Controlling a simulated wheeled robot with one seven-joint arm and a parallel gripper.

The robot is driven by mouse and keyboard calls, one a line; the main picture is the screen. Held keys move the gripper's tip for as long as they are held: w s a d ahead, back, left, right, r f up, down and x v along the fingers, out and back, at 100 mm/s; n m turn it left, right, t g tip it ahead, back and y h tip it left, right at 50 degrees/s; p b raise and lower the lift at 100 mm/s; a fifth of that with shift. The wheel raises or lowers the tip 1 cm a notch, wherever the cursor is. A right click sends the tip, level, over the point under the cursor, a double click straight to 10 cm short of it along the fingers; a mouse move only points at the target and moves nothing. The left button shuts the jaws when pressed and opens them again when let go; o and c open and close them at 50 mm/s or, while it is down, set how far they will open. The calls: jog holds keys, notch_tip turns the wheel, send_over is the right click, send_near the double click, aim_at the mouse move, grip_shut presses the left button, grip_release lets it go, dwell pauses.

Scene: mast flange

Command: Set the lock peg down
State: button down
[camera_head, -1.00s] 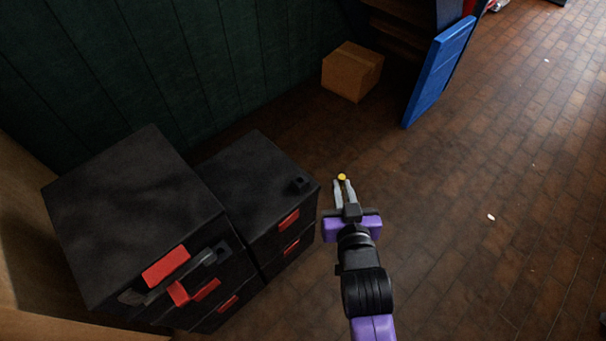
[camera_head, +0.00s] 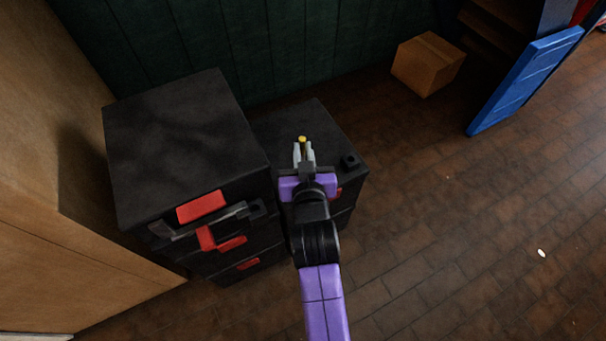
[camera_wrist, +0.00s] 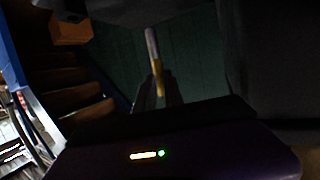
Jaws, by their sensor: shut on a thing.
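The lock peg (camera_head: 302,140) shows its yellow end between the pale fingertips of my gripper (camera_head: 303,154) in the head view. In the wrist view the peg (camera_wrist: 154,62) is a thin rod, pale at one end and yellow at the other, between the dark fingers (camera_wrist: 160,92). My gripper is shut on it. In the head view the gripper overlaps the top of the lower black cabinet (camera_head: 297,116); its height above that top is hard to tell. A small black block with a hole (camera_head: 349,161) sits on that top, right of my gripper.
A taller black cabinet (camera_head: 185,140) with red handles and a grey bar on its front stands at left. A cardboard box (camera_head: 428,63) lies on the floor behind, near a blue panel (camera_head: 525,80). The brown floor at right is mostly clear.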

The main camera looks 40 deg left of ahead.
notch_tip(320, 180, down, 11)
jog(key=shift+r+b, duration=0.2)
jog(key=shift+b, duration=1)
jog(key=shift+f, duration=0.2)
jog(key=c, duration=1.5)
grip_release()
jog(key=shift+r, duration=0.1)
jog(key=shift+o, duration=0.2)
jog(key=shift+r, duration=0.15)
jog(key=shift+s+d+r, duration=0.1)
jog(key=shift+s+d, duration=0.1)
jog(key=shift+d, duration=0.05)
jog(key=p+v, duration=0.2)
jog(key=v, duration=0.9)
